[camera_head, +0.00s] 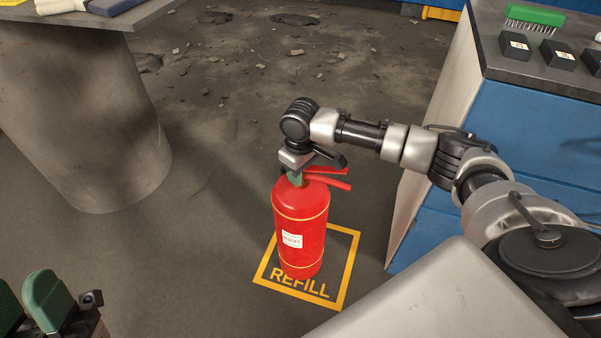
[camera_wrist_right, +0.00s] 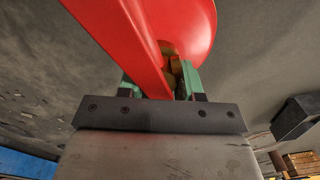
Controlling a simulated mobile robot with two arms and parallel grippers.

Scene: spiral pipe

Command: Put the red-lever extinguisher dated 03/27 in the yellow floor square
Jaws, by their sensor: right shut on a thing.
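A red fire extinguisher (camera_head: 300,222) with red levers (camera_head: 328,180) and a white label (camera_head: 292,240) stands upright over the yellow floor square (camera_head: 349,262) marked REFILL. The label's print is too small to read surely. My right gripper (camera_head: 296,178) is shut on the extinguisher's neck, just under the levers. In the right wrist view a red lever (camera_wrist_right: 125,40) and the red body (camera_wrist_right: 190,25) show, with the green finger pads around the neck (camera_wrist_right: 173,68). I cannot tell whether the base touches the floor. My left gripper (camera_head: 30,305) is open and empty at the lower left.
A blue cabinet (camera_head: 535,135) with a dark top stands at the right, close to my right arm. Black boxes and a green brush (camera_head: 535,15) lie on it. A table on a thick round grey column (camera_head: 95,120) stands at the left. Rubble (camera_head: 320,75) lies on the floor behind.

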